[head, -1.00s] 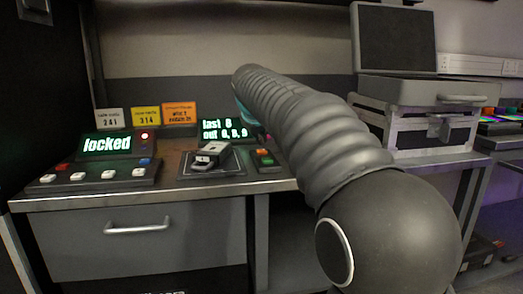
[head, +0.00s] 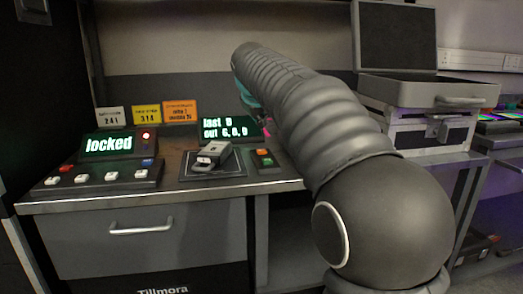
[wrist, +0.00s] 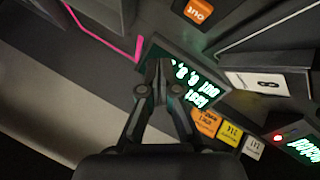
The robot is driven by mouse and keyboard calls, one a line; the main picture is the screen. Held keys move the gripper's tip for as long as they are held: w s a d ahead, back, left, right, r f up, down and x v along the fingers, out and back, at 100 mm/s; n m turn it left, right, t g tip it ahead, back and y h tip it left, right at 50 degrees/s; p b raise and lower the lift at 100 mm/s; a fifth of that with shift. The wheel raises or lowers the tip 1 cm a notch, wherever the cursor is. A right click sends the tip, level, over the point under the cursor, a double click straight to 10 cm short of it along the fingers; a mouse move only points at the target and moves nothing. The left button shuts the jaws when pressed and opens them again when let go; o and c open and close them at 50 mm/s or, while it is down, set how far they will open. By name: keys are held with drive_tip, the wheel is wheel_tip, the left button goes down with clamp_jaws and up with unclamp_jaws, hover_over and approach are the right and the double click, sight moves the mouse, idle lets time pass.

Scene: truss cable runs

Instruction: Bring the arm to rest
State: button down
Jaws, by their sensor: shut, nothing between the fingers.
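My arm (head: 330,125) reaches forward from the lower right of the head view, over the right part of the desk. In the wrist view my gripper (wrist: 161,70) has its two fingertips together, with nothing between them. It appears in front of the small dark display (wrist: 187,82) with green-white digits; I cannot tell the gap between them. In the head view the fingers are hidden behind the arm; only bits of teal show beside it. The display (head: 225,127) stands at the back of the desk, left of the arm.
On the desk (head: 230,192) are a "locked" panel (head: 110,144), a row of buttons (head: 100,177), a grey-white device on a dark pad (head: 212,155), a red-green button box (head: 265,160) and cards (head: 180,112). An open case (head: 425,90) stands on a box at right.

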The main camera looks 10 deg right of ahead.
drive_tip(key=shift+s, duration=0.1)
drive_tip(key=shift+s, duration=0.35)
drive_tip(key=s+f+m+g+y, duration=0.1)
drive_tip(key=s+f, duration=0.7)
drive_tip(key=s, duration=0.5)
drive_tip(key=s+f+m+g+y, duration=0.1)
drive_tip(key=s+f+m, duration=0.1)
drive_tip(key=s+f, duration=0.6)
drive_tip(key=s+f+m+g, duration=0.1)
drive_tip(key=s+f, duration=0.7)
drive_tip(key=s, duration=1)
drive_tip(key=shift+d+f+m+y, duration=0.15)
drive_tip(key=shift+f+m+y, duration=0.2)
drive_tip(key=shift+m, duration=0.35)
